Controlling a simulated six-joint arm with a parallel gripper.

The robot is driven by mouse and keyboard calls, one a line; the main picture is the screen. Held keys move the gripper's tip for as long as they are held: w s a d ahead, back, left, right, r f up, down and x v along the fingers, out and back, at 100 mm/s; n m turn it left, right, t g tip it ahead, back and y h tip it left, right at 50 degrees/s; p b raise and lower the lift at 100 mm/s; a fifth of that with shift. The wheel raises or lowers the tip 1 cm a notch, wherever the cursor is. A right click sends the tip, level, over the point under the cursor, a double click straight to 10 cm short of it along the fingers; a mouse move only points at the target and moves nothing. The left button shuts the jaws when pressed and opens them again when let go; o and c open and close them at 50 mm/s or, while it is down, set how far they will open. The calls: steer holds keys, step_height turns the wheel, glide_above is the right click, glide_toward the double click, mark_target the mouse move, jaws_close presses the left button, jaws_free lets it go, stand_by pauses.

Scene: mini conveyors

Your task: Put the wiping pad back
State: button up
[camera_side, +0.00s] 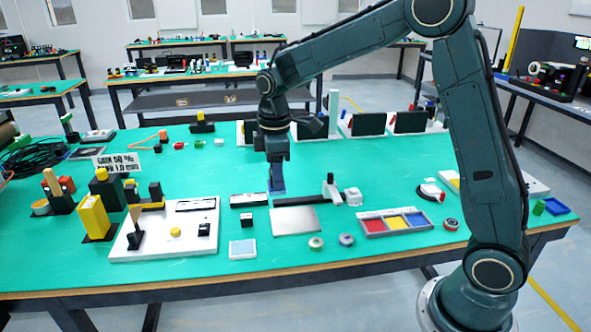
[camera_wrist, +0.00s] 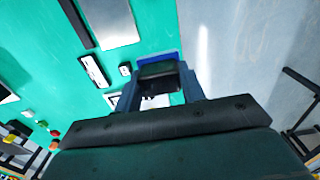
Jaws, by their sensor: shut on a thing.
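My gripper (camera_side: 277,183) points down over the green bench, left of the middle, and is shut on the wiping pad (camera_side: 278,192). The pad shows as a small blue patch under the fingertips. In the wrist view my gripper (camera_wrist: 160,92) holds a dark block between its fingers, with the blue of the pad (camera_wrist: 150,57) beyond it. Whether the pad touches the bench or hangs just above it, I cannot tell. A bare grey metal plate (camera_side: 296,220) lies in front and slightly right; it also shows at the upper left in the wrist view (camera_wrist: 112,24).
A black mini conveyor (camera_side: 298,200) with an upright post (camera_side: 330,187) stands between gripper and plate. Black-and-white boxes (camera_side: 248,200) lie left. A colored bin tray (camera_side: 394,222) is right. Open green surface lies behind.

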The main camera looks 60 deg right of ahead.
step_height(320, 180, down, 16)
steer(key=shift+r, duration=0.1)
stand_by(0.5)
steer(key=shift+f, duration=2.1)
steer(key=shift+f, duration=0.15)
steer(key=o, duration=0.9)
steer(key=shift+o, duration=0.2)
step_height(320, 180, up, 12)
steer(key=shift+r, duration=0.2)
